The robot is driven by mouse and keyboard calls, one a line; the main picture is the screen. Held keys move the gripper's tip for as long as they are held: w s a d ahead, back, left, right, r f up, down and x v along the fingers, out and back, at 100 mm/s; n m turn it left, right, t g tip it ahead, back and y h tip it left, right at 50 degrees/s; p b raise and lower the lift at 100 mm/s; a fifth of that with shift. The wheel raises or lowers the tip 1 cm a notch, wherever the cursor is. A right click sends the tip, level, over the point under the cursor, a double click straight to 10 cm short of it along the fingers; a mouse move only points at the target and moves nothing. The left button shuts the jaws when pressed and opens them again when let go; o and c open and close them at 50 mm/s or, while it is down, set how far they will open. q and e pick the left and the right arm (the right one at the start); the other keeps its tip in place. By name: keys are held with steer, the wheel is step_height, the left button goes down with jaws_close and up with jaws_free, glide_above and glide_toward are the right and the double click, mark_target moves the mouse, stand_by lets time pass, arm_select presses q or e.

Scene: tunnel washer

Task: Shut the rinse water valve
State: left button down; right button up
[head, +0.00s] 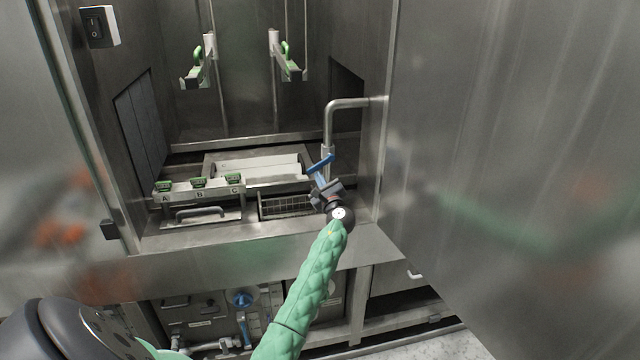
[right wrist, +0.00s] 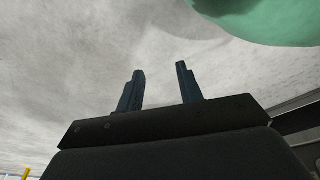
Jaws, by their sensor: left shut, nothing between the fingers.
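A bent steel pipe (head: 328,128) comes out of the right wall of the washer bay and runs down. A blue lever (head: 320,164) sits on its lower part, slanting up to the right. No label naming it as the rinse water valve is readable. My left gripper (head: 321,182), on the green-sleeved arm, is shut and empty just below the lever. I cannot tell whether it touches the lever. Its fingers partly hide the pipe's lower end. My right gripper (right wrist: 161,90) shows only in the right wrist view, its fingers apart with nothing between them.
Three green-topped parts marked A, B, C stand on a bar (head: 200,188) left of the gripper. A large steel panel (head: 510,150) closes off the right side.

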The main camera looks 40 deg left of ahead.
arm_select(q)
steer(key=shift+s+a+r, duration=0.4)
steer(key=shift+r, duration=0.35)
steer(key=shift+s+a+r, duration=0.4)
steer(key=shift+r, duration=0.3)
